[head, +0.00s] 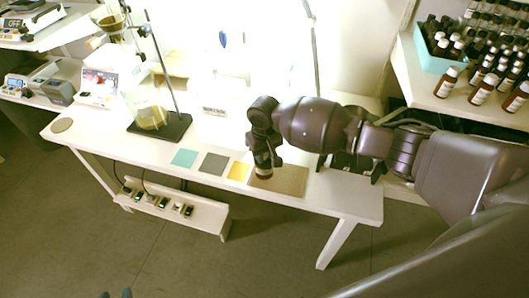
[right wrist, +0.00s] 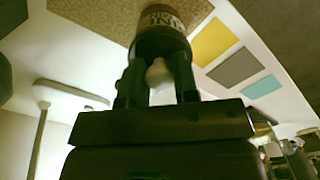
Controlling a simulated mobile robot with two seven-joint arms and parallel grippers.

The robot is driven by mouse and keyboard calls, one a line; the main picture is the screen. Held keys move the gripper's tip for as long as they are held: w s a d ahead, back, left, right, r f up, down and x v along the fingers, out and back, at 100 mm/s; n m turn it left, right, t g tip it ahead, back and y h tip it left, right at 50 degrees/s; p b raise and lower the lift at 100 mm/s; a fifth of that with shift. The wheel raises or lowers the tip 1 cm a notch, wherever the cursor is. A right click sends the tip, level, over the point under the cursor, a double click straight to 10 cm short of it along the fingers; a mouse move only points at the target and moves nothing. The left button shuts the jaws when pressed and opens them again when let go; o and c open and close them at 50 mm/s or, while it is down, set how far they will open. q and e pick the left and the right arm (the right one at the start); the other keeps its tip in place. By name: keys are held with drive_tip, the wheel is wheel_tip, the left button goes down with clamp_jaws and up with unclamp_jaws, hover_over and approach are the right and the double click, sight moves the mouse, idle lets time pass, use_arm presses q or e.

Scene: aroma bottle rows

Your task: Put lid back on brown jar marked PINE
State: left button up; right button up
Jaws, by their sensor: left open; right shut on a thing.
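My right gripper (head: 262,150) reaches over the white bench and points down at the tan mat. It is shut on a brown jar (head: 264,171) with a pale label. In the right wrist view the jar (right wrist: 160,42) shows between the fingers (right wrist: 158,85), and its label reads partly as PINE. A pale rounded piece (right wrist: 160,74) sits between the fingers; I cannot tell whether it belongs to a lid. I cannot tell if the jar touches the mat. No separate lid is clearly visible. Small dark-blue tips at the head view's bottom edge look like my left gripper (head: 117,294), mostly cut off.
The tan mat (head: 292,184) lies right of yellow (head: 238,171), grey (head: 214,164) and teal (head: 184,157) squares. A stand with a flask (head: 150,116) is farther left. Brown bottles (head: 481,90) crowd the right shelf. A dark brown object (right wrist: 4,80) is cut off at the wrist view's left edge.

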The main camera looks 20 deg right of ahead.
idle(0.7)
drive_tip(key=shift+p, duration=0.3)
idle(0.4)
drive_tip(key=o, duration=1.4)
drive_tip(key=shift+o, duration=0.2)
drive_tip(key=shift+r, duration=0.1)
